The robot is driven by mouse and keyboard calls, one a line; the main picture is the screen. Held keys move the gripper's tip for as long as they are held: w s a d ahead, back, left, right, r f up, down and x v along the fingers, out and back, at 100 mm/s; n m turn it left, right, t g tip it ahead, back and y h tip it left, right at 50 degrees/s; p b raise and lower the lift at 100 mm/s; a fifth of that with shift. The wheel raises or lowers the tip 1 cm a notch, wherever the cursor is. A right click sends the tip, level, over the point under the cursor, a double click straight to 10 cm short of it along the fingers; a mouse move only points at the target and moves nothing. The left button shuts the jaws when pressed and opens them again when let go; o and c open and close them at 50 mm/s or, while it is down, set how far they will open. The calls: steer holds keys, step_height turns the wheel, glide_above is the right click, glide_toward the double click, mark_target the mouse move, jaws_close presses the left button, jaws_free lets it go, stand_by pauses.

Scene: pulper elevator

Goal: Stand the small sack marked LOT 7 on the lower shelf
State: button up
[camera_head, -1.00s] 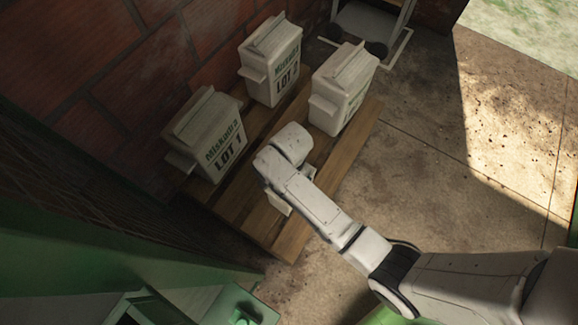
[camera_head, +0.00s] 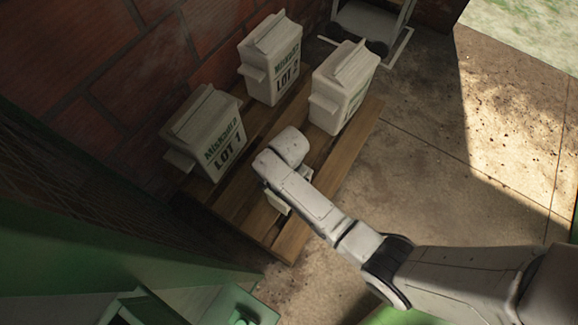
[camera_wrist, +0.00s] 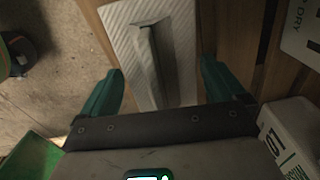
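No sack with a readable LOT 7 mark shows, and I cannot make out a lower shelf. In the wrist view, a pale sack (camera_wrist: 178,40) with a raised top fold is seen from above on wooden boards. My gripper (camera_wrist: 160,88) is open, its teal fingers apart on either side of this sack's near end. Its label is out of sight. In the head view, my wrist hides the fingers and most of that sack; a pale bit of it (camera_head: 277,202) shows beneath.
A wooden slatted platform (camera_head: 290,238) carries sacks marked LOT 1 (camera_head: 212,135) and LOT 2 (camera_head: 272,62), plus another white sack (camera_head: 342,90) with its mark unreadable. A brick wall (camera_head: 75,130) stands behind. Green machinery (camera_head: 120,245) is lower left. Concrete floor (camera_head: 450,180) at right is clear.

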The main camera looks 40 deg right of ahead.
steer(key=shift+f+b, duration=0.2)
steer(key=shift+b, duration=0.35)
step_height(320, 180, up, 11)
steer(key=p, duration=0.4)
steer(key=shift+s+r, duration=0.1)
steer(key=shift+d, duration=0.1)
